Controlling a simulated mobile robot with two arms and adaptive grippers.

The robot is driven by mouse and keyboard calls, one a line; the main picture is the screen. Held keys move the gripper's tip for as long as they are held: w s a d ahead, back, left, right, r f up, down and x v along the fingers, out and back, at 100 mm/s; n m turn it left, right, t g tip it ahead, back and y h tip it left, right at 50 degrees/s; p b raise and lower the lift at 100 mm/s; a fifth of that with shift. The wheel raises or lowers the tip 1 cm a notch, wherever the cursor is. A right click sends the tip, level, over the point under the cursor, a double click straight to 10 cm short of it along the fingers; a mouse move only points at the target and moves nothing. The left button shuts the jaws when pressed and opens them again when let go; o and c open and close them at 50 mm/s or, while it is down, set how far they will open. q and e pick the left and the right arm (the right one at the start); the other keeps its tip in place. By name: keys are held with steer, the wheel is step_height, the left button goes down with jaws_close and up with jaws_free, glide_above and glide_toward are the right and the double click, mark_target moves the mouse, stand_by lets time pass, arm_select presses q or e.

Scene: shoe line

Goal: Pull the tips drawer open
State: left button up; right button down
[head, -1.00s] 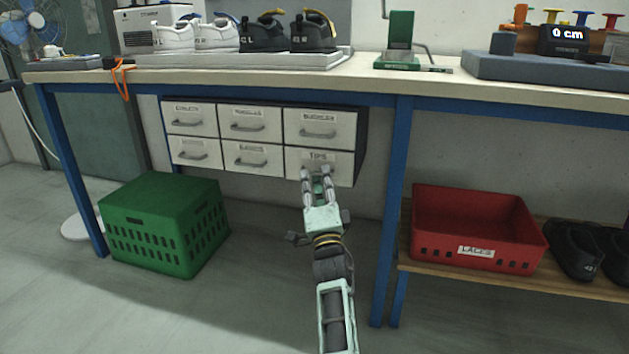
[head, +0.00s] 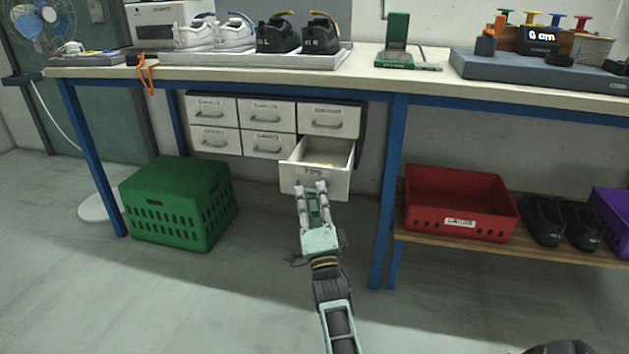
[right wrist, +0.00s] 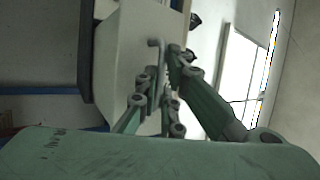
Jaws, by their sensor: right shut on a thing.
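The tips drawer (head: 296,180) is the lower right one of the white drawer block under the bench. It stands pulled out, with its front clear of the other drawers and its inside showing from above. Something small and yellow lies inside. My right gripper (head: 312,188) is at the drawer front, shut on its handle, which the fingers mostly hide in the head view. In the right wrist view, the fingers (right wrist: 168,62) close around the grey handle (right wrist: 157,44) in front of the pale drawer front (right wrist: 122,62). My left gripper is not in view.
The other drawers (head: 239,112) are shut. A green crate (head: 180,205) stands on the floor to the left. A blue bench leg (head: 384,215) and a red laces bin (head: 460,205) on a low shelf are to the right. The floor before the drawer is free.

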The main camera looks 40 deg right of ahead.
steer(key=shift+s+a+f, duration=0.1)
steer(key=shift+s+a, duration=0.15)
steer(key=c, duration=2.2)
jaws_free()
steer(key=v, duration=1.2)
